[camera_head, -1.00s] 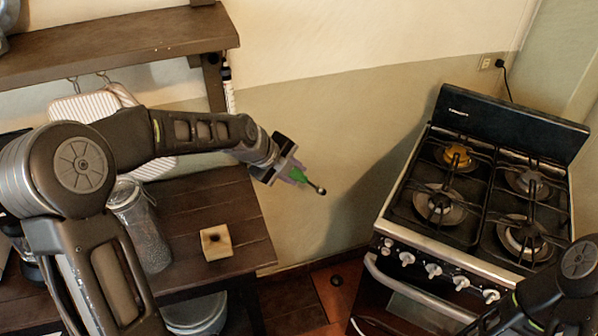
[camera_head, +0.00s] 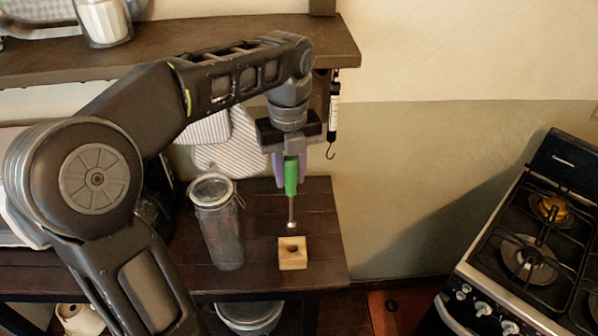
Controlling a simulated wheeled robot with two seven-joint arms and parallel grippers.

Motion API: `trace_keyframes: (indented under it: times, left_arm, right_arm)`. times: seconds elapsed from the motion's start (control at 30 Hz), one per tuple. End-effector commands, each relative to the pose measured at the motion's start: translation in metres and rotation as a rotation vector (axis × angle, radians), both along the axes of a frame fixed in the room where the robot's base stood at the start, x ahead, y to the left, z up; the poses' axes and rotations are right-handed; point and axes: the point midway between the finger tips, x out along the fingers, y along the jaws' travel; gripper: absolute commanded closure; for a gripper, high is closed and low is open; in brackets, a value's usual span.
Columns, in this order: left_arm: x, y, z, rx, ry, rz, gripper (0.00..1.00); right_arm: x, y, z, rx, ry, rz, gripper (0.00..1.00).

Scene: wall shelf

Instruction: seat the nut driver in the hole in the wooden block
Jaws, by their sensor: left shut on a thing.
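My right gripper is not in view.
A glass jar (camera_head: 218,226) stands on the counter (camera_head: 325,225) left of the block. A wall shelf (camera_head: 150,54) runs above, with a hanging hook scale (camera_head: 333,115) at its right end. Striped cloths hang behind. A stove (camera_head: 530,250) is at the right.

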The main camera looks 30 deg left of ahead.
Motion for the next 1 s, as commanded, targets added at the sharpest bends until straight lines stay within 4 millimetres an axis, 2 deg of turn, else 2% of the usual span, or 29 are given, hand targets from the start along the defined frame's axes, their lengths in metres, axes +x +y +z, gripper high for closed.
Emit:
trace_keyframes:
  times: [0.3,1.0]
  left_arm:
    - [0.001,0.0,0.001,0.002,-0.001,0.0,1.0]
    - [0.001,0.0,-0.054,0.002,-0.001,0.0,1.0]
  right_arm:
    - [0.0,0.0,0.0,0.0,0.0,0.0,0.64]
    - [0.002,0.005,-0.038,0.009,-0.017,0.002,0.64]
